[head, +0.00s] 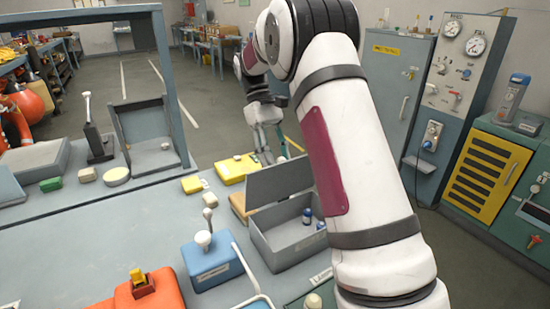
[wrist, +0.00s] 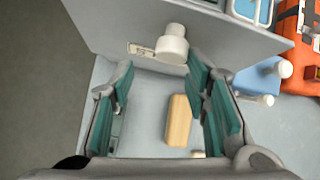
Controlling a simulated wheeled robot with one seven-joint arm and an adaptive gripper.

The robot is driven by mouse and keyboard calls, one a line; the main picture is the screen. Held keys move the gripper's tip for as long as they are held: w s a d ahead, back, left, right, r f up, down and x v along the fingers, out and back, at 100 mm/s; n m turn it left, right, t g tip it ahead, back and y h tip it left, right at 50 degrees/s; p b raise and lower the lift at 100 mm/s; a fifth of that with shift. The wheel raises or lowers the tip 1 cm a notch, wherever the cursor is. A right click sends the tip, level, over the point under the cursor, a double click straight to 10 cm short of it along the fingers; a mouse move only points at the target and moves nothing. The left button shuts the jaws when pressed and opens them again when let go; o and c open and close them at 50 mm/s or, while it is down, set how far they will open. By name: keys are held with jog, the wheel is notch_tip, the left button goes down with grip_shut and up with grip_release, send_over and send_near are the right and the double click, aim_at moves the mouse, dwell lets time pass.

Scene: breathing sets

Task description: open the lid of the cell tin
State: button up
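The cell tin (head: 290,246) is a grey box on the bench, left of my arm in the head view. Its grey lid (head: 280,184) stands raised at the far edge, tilted up, and the tin's inside shows. Small blue-and-white cells (head: 307,217) are in it. In the wrist view the lid's outer face (wrist: 215,35) bears a white knob (wrist: 172,46) and a small label. My gripper (wrist: 160,82) is open, with its teal fingers apart and nothing held. The knob is just beyond the fingertips. In the head view my gripper (head: 270,150) is behind the lid.
A tan block (wrist: 179,120) lies on the bench below the gripper. A yellow case (head: 236,168) lies behind the tin. A blue box with a white-knobbed lever (head: 208,262) and an orange case (head: 150,294) stand to the left. A grey frame (head: 165,70) rises at the back left.

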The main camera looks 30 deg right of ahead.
jog(key=shift+a, duration=0.1)
notch_tip(320, 180, up, 10)
dwell(0.6)
dwell(0.4)
